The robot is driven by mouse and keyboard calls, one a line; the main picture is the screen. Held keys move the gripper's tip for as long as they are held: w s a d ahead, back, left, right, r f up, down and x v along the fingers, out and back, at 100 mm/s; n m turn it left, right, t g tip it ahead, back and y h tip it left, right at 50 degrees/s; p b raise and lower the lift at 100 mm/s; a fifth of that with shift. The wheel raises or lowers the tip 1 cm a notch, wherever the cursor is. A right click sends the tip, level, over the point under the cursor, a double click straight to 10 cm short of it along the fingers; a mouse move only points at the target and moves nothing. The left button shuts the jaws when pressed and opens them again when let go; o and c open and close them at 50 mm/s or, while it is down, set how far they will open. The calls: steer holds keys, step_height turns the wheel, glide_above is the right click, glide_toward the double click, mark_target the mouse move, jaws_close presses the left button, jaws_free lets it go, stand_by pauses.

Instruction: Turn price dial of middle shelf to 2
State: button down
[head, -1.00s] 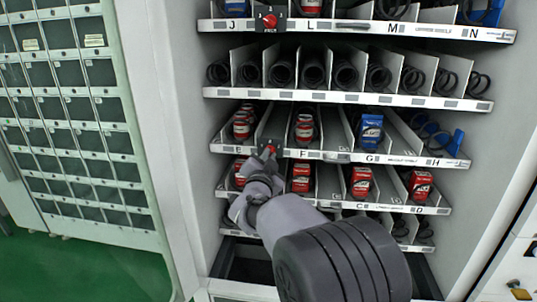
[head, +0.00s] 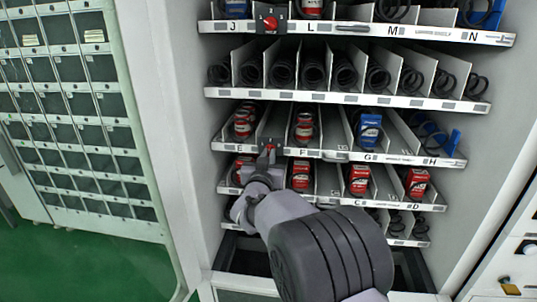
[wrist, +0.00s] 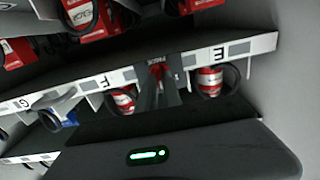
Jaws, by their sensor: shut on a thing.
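The price dial (head: 270,147) of the E–H shelf is a dark plate with a red knob, between labels E and F. It also shows in the wrist view (wrist: 157,70), where the picture is roughly upside down. My gripper (head: 267,158) is at the dial from below and in front, with its fingers shut on the red knob. In the wrist view, the fingers (wrist: 150,88) cover most of the knob. The dial's number and pointer are too small or hidden to read.
Red cans stand behind E (head: 242,124) and F (head: 304,128), and a blue pack (head: 369,130) behind G. The shelf below, with red items (head: 359,180), is close to my wrist. Another red dial (head: 270,23) is on the top shelf. The cabinet's left wall (head: 165,130) is near.

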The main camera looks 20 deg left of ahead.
stand_by(0.5)
steer(key=c, duration=1.5)
jaws_free()
steer(key=v, duration=1.7)
steer(key=shift+s+p, duration=0.25)
steer(key=shift+p, duration=0.1)
